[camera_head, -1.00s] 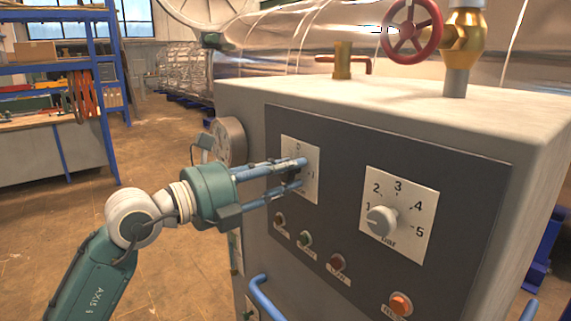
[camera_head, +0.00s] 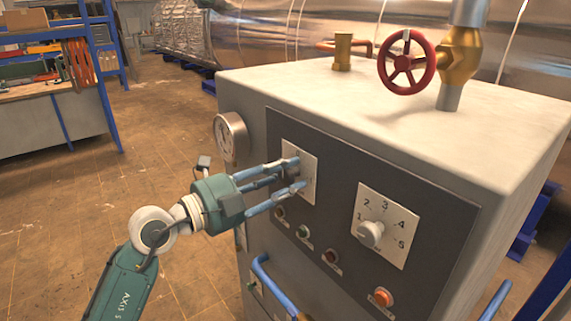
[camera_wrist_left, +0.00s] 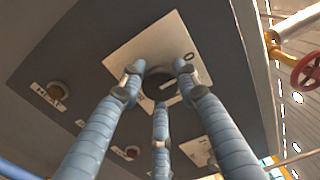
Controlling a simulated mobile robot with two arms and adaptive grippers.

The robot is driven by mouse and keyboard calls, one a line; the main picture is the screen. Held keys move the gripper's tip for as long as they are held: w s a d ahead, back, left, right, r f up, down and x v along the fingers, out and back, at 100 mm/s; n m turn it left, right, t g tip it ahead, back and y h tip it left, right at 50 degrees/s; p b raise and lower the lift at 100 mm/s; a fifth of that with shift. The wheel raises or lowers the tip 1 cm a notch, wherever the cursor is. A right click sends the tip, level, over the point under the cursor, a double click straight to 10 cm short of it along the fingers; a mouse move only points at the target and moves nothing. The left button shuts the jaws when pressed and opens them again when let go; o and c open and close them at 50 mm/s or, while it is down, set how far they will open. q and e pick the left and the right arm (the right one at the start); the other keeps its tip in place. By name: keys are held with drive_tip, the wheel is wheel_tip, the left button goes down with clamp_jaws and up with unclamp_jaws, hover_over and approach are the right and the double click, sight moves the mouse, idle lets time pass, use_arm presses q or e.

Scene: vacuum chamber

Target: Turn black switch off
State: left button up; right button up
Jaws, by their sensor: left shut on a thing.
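The black switch (camera_wrist_left: 158,84) is a round dark knob on a pale plate with a "0" mark in the left wrist view. In the head view its plate (camera_head: 310,156) is at the left of the dark panel, and the fingers largely hide the knob. My left gripper (camera_head: 296,174) reaches the plate from the left. Its three blue fingers, also in the left wrist view (camera_wrist_left: 160,87), are closed around the switch. The switch's exact setting is hard to read. My right gripper is not in view.
A white numbered dial (camera_head: 371,233) is right of the switch on the panel (camera_head: 440,215). Several small buttons, including an orange one (camera_head: 382,297), run below. A gauge (camera_head: 230,136) is on the cabinet's left side. A red valve wheel (camera_head: 407,62) stands on top. A blue handle (camera_head: 272,288) juts out below.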

use_arm(q)
drive_tip(key=shift+s+d+f, duration=0.1)
drive_tip(key=shift+d+f, duration=0.05)
drive_tip(key=shift+f, duration=0.15)
drive_tip(key=o, duration=1)
drive_tip(key=shift+o, duration=0.7)
drive_tip(key=shift+r, duration=0.2)
drive_tip(key=shift+s+a, duration=0.15)
drive_tip(key=shift+a, duration=0.15)
drive_tip(key=v, duration=1.1)
drive_tip(key=shift+s, duration=0.15)
drive_tip(key=shift+a, duration=0.1)
